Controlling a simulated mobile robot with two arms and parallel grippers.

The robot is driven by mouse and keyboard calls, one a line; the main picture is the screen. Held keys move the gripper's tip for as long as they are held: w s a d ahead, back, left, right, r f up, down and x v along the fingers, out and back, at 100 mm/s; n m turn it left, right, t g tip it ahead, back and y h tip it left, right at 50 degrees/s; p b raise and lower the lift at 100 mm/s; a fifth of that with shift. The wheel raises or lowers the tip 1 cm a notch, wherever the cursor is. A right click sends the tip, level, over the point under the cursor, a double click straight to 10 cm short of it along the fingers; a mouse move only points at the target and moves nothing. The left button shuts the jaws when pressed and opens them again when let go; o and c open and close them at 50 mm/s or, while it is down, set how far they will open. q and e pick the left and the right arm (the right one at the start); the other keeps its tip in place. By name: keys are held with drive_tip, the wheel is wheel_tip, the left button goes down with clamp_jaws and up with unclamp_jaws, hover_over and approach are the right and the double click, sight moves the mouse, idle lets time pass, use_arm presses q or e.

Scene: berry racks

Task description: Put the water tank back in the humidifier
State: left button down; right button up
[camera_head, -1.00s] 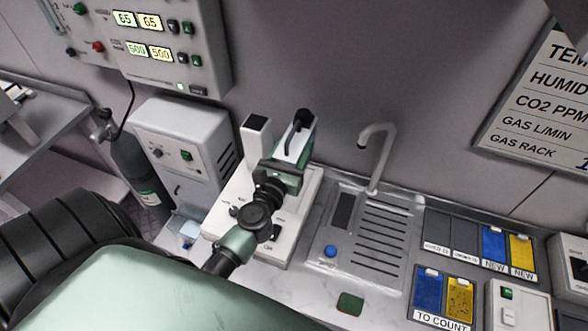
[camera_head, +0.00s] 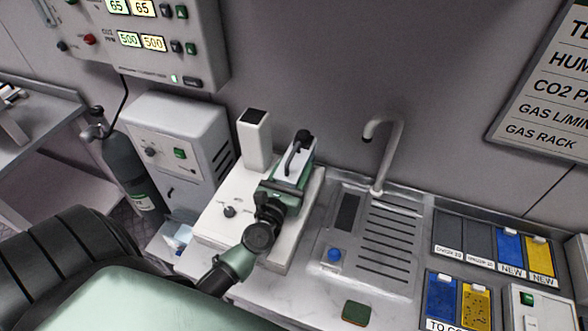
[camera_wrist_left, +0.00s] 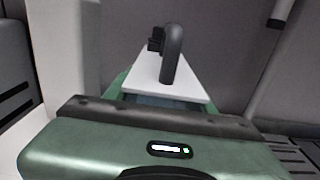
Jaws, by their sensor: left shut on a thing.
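The humidifier (camera_head: 214,224) is a white box on the bench with a small black knob and a white column (camera_head: 254,141) at its back. My left gripper (camera_head: 278,196) is shut on the water tank (camera_head: 291,172), a greenish tank with a white top and black handle. The tank is over the right part of the humidifier, right of the column. I cannot tell whether it is seated or just above, as my gripper hides its lower front. In the left wrist view the tank's white top (camera_wrist_left: 150,88) and handle lie just beyond my gripper. My right gripper is not in view.
A sink with a drain grille (camera_head: 384,245) and a tall faucet (camera_head: 390,150) stands close on the right. A white-grey unit (camera_head: 180,140) and a dark gas cylinder (camera_head: 128,170) stand left. Blue and yellow trays (camera_head: 508,250) lie far right.

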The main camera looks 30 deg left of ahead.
use_arm(q)
drive_tip(key=shift+r, duration=0.15)
drive_tip(key=c, duration=0.5)
unclamp_jaws()
drive_tip(key=shift+f, duration=0.25)
drive_tip(key=shift+s, duration=0.1)
drive_tip(key=shift+r, duration=0.15)
drive_tip(key=b+v, duration=0.2)
drive_tip(key=v, duration=0.3)
drive_tip(key=b+v, duration=0.2)
drive_tip(key=v, duration=0.3)
drive_tip(key=shift+s+f, duration=0.2)
drive_tip(key=shift+s, duration=0.1)
drive_tip(key=shift+s+d+r, duration=0.2)
drive_tip(key=shift+s, duration=0.5)
